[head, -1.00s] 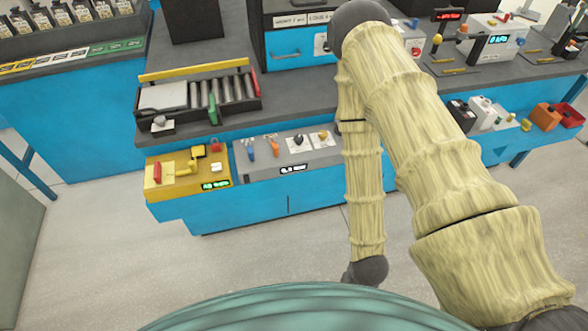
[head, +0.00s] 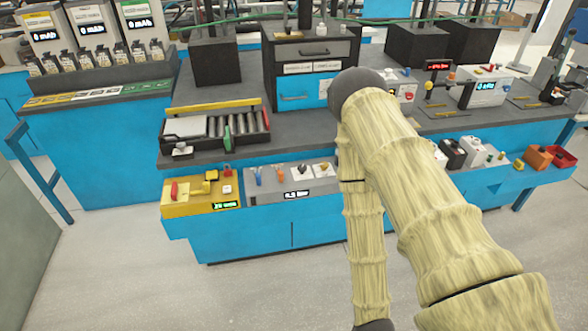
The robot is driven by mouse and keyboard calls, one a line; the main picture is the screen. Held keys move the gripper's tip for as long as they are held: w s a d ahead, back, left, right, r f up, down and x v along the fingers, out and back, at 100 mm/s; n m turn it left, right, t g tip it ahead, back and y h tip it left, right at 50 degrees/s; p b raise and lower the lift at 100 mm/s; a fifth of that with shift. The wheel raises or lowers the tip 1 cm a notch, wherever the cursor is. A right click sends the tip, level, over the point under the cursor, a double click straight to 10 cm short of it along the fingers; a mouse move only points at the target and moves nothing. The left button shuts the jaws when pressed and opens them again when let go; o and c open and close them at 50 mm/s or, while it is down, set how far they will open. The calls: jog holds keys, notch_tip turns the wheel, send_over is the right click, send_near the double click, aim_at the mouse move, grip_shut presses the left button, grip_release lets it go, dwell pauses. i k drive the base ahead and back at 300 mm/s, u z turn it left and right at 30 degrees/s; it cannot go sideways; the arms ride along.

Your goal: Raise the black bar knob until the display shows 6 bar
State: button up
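The grey control panel (head: 270,190) sits on the front ledge of the blue bench, left of my arm. A small black knob (head: 302,170) stands on a white plate in its upper right part. Below it is a small black display (head: 297,194) with white characters, too small to read surely. A yellow-topped knob (head: 324,169) stands on a white plate just right of the black knob. My gripper is out of view; my forearm runs down past the bottom edge.
Blue (head: 258,177) and orange (head: 281,174) levers stand on the panel's left part. A yellow control box (head: 201,206) adjoins it at left. A roller tray (head: 215,128) lies on the bench behind. My arm covers the area right of the panel. The floor in front is clear.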

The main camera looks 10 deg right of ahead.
aim_at(303, 168)
jog(key=u, duration=1.4)
jog(key=i, duration=1.15)
jog(key=z, duration=1.25)
